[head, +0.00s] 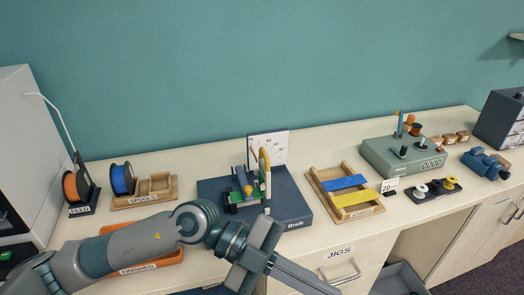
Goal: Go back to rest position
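My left arm comes in from the lower left and reaches across the front of the bench. My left gripper (305,277) hangs in front of the bench's front edge, its fingers pointing down and to the right. The fingers look like one long bar from this angle, and the gap between them cannot be made out. No held object shows at it. My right arm and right gripper are not in view.
My arm partly covers an orange tray (150,257) labelled FINISHED. Behind the gripper is a dark blue base (292,205) with a small machine. A jig tray (345,192), spool rack (145,190) and green device (405,155) stand on the bench (330,237). A drawer handle (345,274) is near the fingers.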

